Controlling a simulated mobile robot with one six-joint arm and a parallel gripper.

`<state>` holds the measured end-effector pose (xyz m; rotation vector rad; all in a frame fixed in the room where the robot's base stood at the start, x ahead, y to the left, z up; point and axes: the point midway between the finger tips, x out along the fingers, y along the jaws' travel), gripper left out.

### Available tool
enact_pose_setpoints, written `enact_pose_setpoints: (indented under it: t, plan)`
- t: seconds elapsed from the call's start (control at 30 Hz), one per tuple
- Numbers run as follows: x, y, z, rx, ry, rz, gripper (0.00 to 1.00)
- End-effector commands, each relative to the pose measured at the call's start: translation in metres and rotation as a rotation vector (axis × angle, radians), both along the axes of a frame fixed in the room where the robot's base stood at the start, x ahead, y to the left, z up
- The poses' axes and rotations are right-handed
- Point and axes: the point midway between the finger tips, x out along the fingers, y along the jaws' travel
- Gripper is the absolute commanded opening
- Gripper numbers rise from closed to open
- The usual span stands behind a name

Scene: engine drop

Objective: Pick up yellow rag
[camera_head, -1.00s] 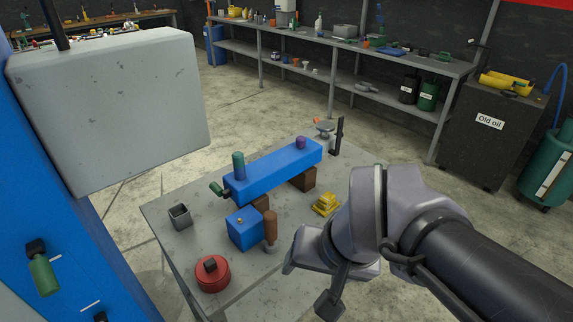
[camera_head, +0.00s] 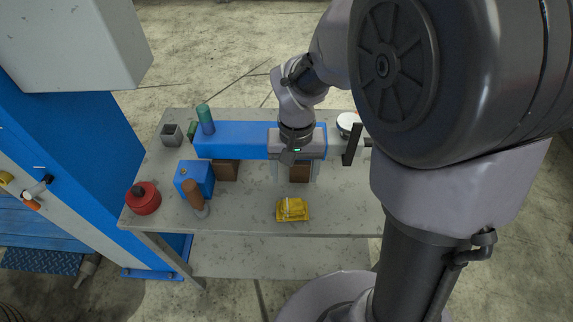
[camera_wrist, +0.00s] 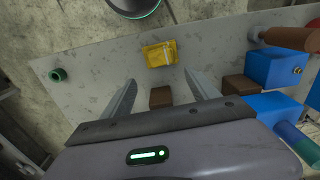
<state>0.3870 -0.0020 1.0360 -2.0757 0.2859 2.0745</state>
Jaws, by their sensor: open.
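The yellow rag (camera_head: 292,209) lies folded on the grey table (camera_head: 245,222), near its front edge in the head view. It also shows in the wrist view (camera_wrist: 160,53), flat on the table beyond the fingertips. My gripper (camera_head: 295,172) is above the table, behind the rag in the head view, over the blue engine block's (camera_head: 238,138) right end. The rag is apart from both fingers.
Brown blocks (camera_head: 226,170) stand under the blue engine block. A small blue box (camera_head: 194,180), a brown-handled tool (camera_head: 194,196) and a red can (camera_head: 143,198) are left of the rag. A dark upright post (camera_head: 352,145) stands to the right. The table around the rag is clear.

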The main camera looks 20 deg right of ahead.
Motion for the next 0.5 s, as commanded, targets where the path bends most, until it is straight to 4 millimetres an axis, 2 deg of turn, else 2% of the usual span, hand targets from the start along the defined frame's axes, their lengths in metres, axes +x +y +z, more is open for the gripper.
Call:
enact_pose_setpoints:
  t: [0.03, 0.2, 0.5]
  plan:
    - [-0.001, 0.0, -0.025, 0.0, 0.005, -0.001, 0.69]
    - [-0.001, 0.0, -0.072, 0.001, 0.004, -0.002, 0.69]
    - [-0.001, 0.001, -0.106, 0.0, 0.0, 0.0, 0.69]
